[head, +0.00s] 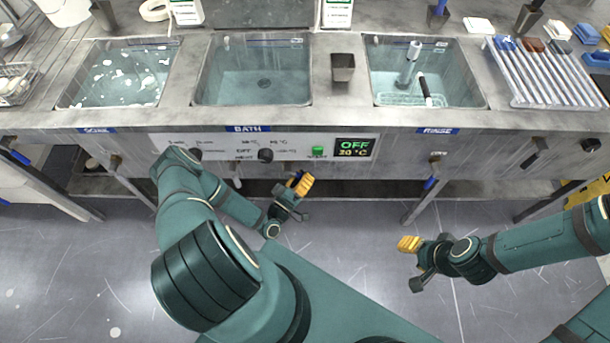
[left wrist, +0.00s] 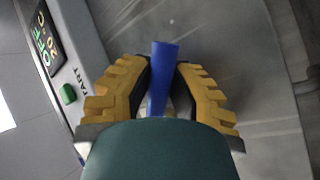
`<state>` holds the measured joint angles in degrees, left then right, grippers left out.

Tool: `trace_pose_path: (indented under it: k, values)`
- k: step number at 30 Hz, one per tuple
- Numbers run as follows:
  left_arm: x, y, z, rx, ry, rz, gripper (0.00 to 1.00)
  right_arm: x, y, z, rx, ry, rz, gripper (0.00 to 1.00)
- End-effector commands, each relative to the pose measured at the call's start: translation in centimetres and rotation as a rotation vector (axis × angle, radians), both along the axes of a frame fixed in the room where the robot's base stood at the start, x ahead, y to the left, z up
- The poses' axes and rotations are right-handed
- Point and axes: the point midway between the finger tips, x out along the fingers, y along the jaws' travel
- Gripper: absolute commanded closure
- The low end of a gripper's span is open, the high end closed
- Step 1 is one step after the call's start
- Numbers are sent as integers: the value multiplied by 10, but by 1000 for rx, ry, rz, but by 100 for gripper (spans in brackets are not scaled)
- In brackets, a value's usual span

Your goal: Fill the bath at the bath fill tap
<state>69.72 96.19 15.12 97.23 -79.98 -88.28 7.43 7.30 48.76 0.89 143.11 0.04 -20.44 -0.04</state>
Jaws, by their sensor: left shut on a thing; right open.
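The bath (head: 252,75) is the middle basin of the counter, with a blue BATH label on its front edge. A drain shows on its floor; I cannot tell the water level. My left gripper (head: 301,184) is below the front panel in the head view. In the left wrist view its yellow fingers are shut on a blue handle (left wrist: 162,72), which looks like a tap lever. Most of the tap is hidden by the gripper. My right gripper (head: 409,244) is open and empty, low over the floor at the right.
The front panel has knobs, a green START button (head: 318,151) and a display (head: 355,148) reading OFF and 20 °C. The soak basin (head: 118,75) is left, the rinse basin (head: 425,75) right. A blue-handled valve (head: 430,183) hangs under the rinse basin. The floor in front is clear.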

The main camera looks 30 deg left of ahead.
Motion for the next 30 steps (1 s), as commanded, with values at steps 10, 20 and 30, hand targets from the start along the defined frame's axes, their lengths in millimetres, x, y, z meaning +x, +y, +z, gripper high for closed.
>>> trace_pose_path:
  k: [10, 20, 30]
  values:
    - [-5, 10, -10, 234, 143, -2, 100, -3, 0, 14, 1, 6, 1, 53]
    - [-15, 25, -20, 499, 306, -2, 100, -7, 1, 36, 3, 15, 4, 53]
    - [-23, 38, -25, 707, 436, -1, 100, -9, 1, 56, 4, 23, 4, 53]
